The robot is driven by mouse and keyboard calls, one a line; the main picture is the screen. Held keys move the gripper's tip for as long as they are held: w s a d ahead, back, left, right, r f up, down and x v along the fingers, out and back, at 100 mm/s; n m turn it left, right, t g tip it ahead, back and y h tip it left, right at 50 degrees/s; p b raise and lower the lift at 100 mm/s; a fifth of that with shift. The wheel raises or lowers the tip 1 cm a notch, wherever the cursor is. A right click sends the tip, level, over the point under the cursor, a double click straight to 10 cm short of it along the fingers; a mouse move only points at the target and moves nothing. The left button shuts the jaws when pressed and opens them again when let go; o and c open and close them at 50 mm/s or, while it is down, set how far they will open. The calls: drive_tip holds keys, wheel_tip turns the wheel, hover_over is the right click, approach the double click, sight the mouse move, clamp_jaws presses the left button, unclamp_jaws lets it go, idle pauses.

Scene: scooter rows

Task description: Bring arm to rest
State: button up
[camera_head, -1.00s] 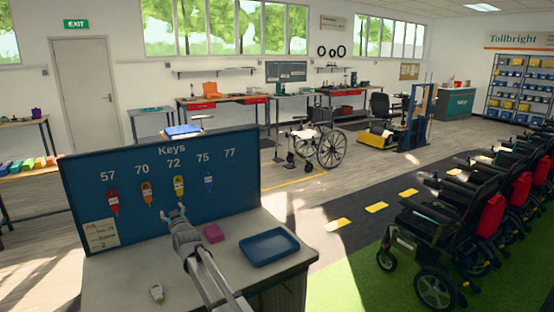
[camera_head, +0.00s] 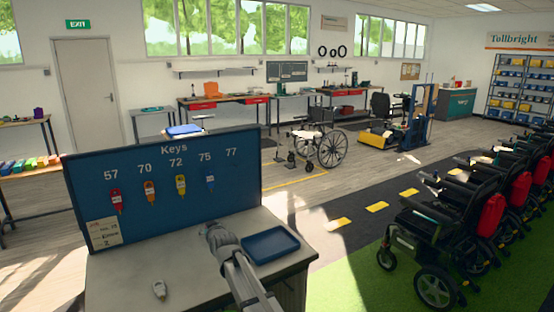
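My arm reaches up from the bottom over the counter (camera_head: 130,270). My gripper (camera_head: 211,229) is at its far end, above the counter and in front of the blue key board (camera_head: 235,190). Its fingers are too small and turned away to tell open from shut. Nothing is seen held. On the board hang a red tag (camera_head: 116,200) under 57, an orange tag (camera_head: 150,191) under 70, a yellow tag (camera_head: 181,185) under 72 and a blue tag (camera_head: 211,184) under 75. No tag shows under 77.
A blue tray (camera_head: 270,245) lies on the counter just right of my arm. A pale tag (camera_head: 159,289) lies at the counter's front left. Black power wheelchairs (camera_head: 440,245) stand in a row at right on green flooring. A manual wheelchair (camera_head: 325,148) stands farther back.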

drive_tip(key=s+d+f+g+h, duration=0.1)
drive_tip(key=d, duration=0.3)
drive_tip(key=s+d+f+m+g, duration=0.1)
drive_tip(key=s+d+f, duration=0.1)
drive_tip(key=d, duration=0.2)
drive_tip(key=s+d+f+h, duration=0.1)
drive_tip(key=d+f, duration=0.1)
drive_tip(key=d, duration=0.2)
drive_tip(key=shift+s+d+m+g+h, duration=0.25)
drive_tip(key=shift+d+m+g+h, duration=0.05)
drive_tip(key=shift+d+g, duration=0.1)
drive_tip(key=s+d+f+m+g+h, duration=0.2)
drive_tip(key=s+d+f+m+g, duration=0.1)
drive_tip(key=s+d, duration=1.1)
drive_tip(key=s+d+f+m+g+h+p, duration=0.1)
drive_tip(key=s+d+g, duration=0.6)
drive_tip(key=s+d, duration=0.7)
wheel_tip(320, 180, down, 4)
drive_tip(key=shift+s+d+r+m+h, duration=0.2)
drive_tip(key=shift+m+h, duration=0.5)
drive_tip(key=shift+m, duration=0.3)
drive_tip(key=shift+w, duration=0.1)
drive_tip(key=shift+a, duration=0.1)
